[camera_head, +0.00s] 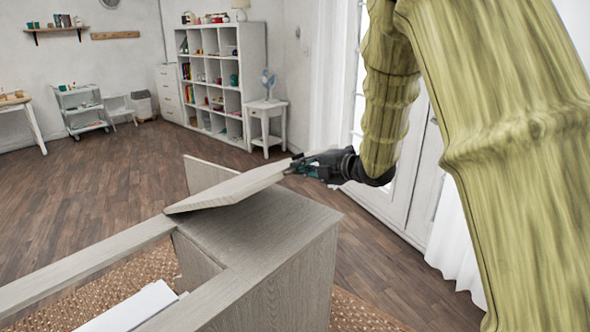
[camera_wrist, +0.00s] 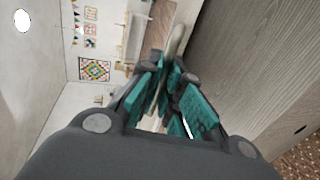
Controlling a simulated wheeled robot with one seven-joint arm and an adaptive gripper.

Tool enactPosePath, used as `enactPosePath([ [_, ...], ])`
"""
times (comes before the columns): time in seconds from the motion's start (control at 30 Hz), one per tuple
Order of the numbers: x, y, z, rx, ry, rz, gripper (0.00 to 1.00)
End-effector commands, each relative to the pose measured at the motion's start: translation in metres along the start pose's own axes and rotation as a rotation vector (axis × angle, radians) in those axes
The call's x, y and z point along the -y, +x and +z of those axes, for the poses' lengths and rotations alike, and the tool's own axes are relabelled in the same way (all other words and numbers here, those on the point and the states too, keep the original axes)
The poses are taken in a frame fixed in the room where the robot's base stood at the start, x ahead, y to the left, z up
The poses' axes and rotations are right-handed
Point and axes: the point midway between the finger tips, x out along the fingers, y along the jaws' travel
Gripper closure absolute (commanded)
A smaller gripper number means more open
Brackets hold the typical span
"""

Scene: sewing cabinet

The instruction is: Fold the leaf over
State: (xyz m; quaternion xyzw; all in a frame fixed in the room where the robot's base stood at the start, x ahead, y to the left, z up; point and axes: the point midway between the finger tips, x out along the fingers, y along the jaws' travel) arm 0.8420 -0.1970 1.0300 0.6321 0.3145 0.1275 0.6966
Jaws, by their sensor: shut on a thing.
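The leaf (camera_head: 228,189) is a flat grey-brown wooden panel on the sewing cabinet (camera_head: 262,222). It is tilted, low along its left side and raised at its right end above the cabinet top. My gripper (camera_head: 298,167) is at that raised right end and shut on the leaf's edge. In the wrist view, the teal finger pads (camera_wrist: 168,92) close on the thin pale edge of the leaf (camera_wrist: 177,42). The gripper hides the gripped part of the edge. A broad wooden surface (camera_wrist: 255,62) fills the right of the wrist view.
Another grey panel (camera_head: 205,173) stands up behind the leaf. The cabinet has an open frame at front left, with a white piece (camera_head: 127,308) inside. A woven rug (camera_head: 90,297) lies below. A white shelf (camera_head: 222,85) and side table (camera_head: 266,116) stand far back; floor between is clear.

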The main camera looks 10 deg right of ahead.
Motion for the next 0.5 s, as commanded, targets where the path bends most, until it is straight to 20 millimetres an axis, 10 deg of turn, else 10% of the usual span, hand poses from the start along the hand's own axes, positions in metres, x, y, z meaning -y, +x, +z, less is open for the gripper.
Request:
enactPosePath([
  [0.5,-0.0143,-0.0078,0.0111,0.018,0.005,-0.029,1.0],
])
